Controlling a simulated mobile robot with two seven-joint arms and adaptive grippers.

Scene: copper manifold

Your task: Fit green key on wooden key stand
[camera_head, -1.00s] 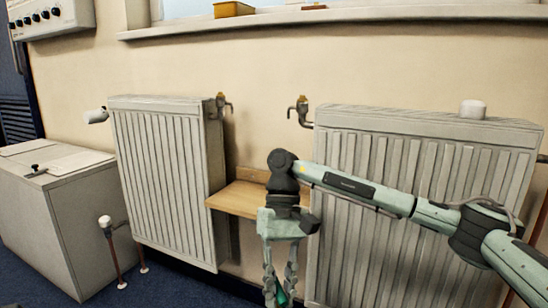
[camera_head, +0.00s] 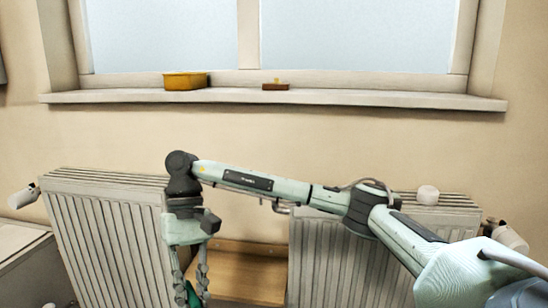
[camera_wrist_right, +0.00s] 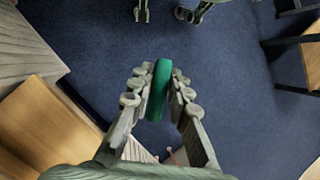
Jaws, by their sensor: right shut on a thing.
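My right gripper (camera_head: 193,290) hangs fingers down at the lower edge of the head view, in front of the left radiator and the wooden shelf. It is shut on the green key (camera_wrist_right: 159,90), whose rounded green body stands between the fingers in the right wrist view. In the head view only a small green part shows. A small brown block with a tiny yellowish piece on top, seemingly the wooden key stand (camera_head: 275,87), sits on the windowsill, well above and right of the gripper. My left gripper is not seen in the head view.
A yellow box (camera_head: 185,82) stands left of the block on the white windowsill (camera_head: 370,98). Radiators stand at left (camera_head: 110,230) and right (camera_head: 335,260), with a wooden shelf (camera_head: 240,276) between. The sill is clear around the block.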

